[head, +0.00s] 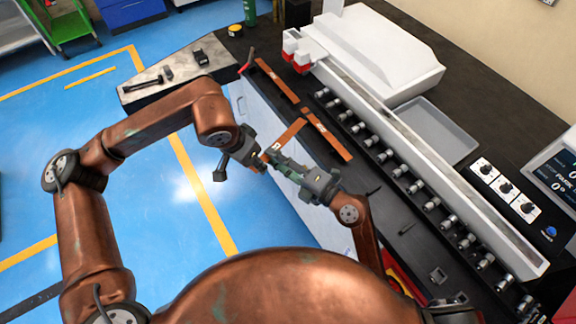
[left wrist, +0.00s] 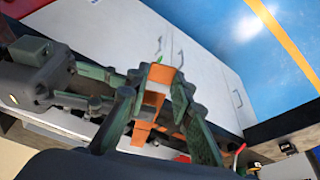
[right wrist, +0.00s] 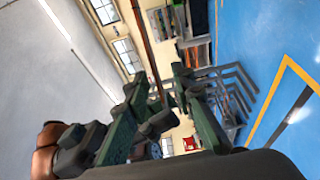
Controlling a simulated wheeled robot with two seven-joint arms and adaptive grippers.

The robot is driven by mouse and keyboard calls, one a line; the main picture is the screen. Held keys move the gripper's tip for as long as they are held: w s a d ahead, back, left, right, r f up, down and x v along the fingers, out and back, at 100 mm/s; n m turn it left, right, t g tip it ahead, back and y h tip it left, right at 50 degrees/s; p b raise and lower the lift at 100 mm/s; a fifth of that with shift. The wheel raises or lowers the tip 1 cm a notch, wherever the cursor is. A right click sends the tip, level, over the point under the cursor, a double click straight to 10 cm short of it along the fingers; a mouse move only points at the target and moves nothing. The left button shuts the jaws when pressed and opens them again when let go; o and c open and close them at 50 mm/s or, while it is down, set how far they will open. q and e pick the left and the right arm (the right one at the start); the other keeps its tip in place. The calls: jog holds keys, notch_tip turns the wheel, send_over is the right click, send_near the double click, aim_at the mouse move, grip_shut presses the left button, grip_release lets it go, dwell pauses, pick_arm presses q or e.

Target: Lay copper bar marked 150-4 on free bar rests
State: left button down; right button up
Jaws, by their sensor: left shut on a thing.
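My left gripper (head: 262,158) is shut on a copper bar (head: 291,132). The bar also shows between its fingers in the left wrist view (left wrist: 153,103). A pale label shows near its held end; its text is too small to read. My right gripper (head: 275,163) is open, its fingers close to the left gripper and the bar's near end. In the right wrist view its fingers (right wrist: 165,88) stand apart, with a thin brown strip between them. Two other copper bars, one upper (head: 277,80) and one lower (head: 328,135), lie along the bench's left edge. I cannot make out the bar rests.
A long machine (head: 440,195) with a row of round metal fittings (head: 400,171) runs along the dark bench (head: 350,190). A grey tray (head: 437,130), a white housing (head: 375,50) and a panel of dials (head: 505,187) lie beyond. White cabinet doors (head: 300,200) are below.

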jog(key=shift+x, duration=0.8)
jog(key=shift+c, duration=0.2)
grip_shut()
pick_arm(q)
jog(key=shift+r, duration=0.1)
pick_arm(e)
jog(key=shift+f, duration=0.15)
pick_arm(q)
jog(key=c, duration=1.6)
grip_release()
